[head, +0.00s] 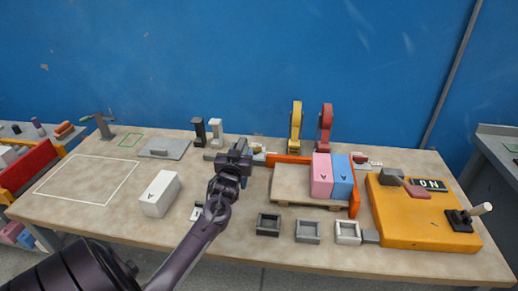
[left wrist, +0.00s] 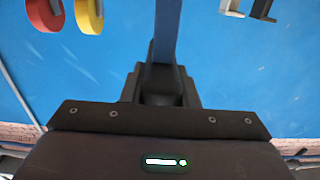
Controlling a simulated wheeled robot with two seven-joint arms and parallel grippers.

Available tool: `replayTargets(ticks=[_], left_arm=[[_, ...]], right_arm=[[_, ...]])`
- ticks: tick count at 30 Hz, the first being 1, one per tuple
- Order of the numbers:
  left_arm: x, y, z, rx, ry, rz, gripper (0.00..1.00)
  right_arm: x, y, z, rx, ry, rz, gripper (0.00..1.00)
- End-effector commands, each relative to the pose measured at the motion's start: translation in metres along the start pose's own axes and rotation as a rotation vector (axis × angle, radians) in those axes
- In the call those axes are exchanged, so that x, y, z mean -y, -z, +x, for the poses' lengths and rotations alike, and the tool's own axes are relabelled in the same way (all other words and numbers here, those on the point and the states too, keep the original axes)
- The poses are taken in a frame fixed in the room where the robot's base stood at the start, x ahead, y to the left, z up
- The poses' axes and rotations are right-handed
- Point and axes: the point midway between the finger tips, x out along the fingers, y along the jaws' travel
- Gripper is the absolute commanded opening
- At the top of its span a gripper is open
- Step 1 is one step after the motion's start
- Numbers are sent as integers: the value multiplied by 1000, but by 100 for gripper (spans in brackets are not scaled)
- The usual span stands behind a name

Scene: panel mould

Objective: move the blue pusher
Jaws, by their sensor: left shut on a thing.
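My left gripper (head: 240,148) is over the middle of the workbench, reaching toward the blue wall. In the left wrist view the dark gripper (left wrist: 165,75) is shut on a narrow blue bar, the blue pusher (left wrist: 168,28), which sticks out beyond the fingers. The far end of the pusher is cut off by the frame edge. In the head view the gripper and wrist hide the pusher, so I cannot tell how it sits against the bench. My right gripper is not in view.
A wooden board with an orange edge (head: 355,204) carries pink (head: 321,176) and blue (head: 343,178) blocks. A white block (head: 160,194), small square trays (head: 308,231) and a yellow switch panel (head: 410,225) are nearby. Yellow (head: 296,122) and red (head: 325,128) upright tools stand behind.

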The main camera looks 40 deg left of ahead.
Motion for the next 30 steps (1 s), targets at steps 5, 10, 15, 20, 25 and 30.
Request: replayTargets(ticks=[5,10,15,20,25,30], left_arm=[[25,1,0,0,2,4,0],[33,0,0,-1,1,2,0],[34,0,0,-1,2,3,0],[35,0,0,-2,3,4,0],[34,0,0,-1,2,3,48],[34,0,0,-1,1,2,49]], right_arm=[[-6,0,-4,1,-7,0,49],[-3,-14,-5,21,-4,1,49],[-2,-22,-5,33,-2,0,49],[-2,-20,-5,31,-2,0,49],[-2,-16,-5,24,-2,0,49],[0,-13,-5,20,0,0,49]])
